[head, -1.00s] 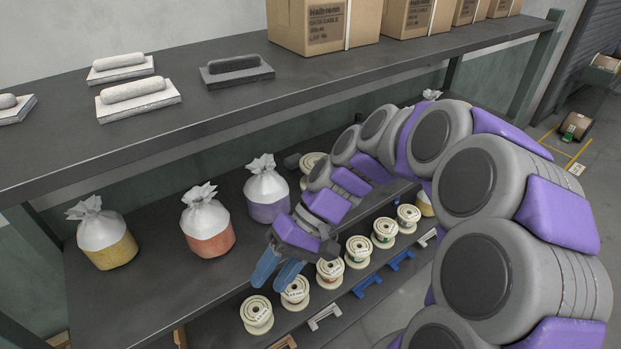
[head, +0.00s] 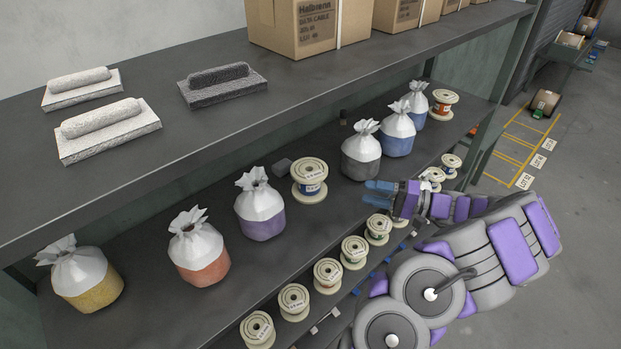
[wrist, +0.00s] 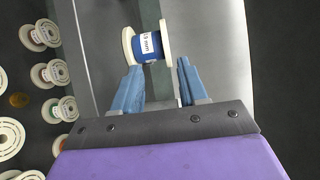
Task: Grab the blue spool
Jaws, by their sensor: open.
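The blue spool (head: 310,181) stands on the lower shelf, behind the front row of spools, with cream flanges and a blue winding. It also shows in the wrist view (wrist: 146,46), with a white label. My gripper (head: 374,193) is to its right in the head view, fingers pointing left toward it with a gap between. I cannot tell the exact distance.
Several cream spools (head: 327,275) line the lower shelf's front edge. Tied bags stand behind, including a purple one (head: 261,213) and a grey one (head: 361,156) on either side of the blue spool. A dark block (head: 282,166) lies beside it. The upper shelf (head: 215,125) overhangs the back.

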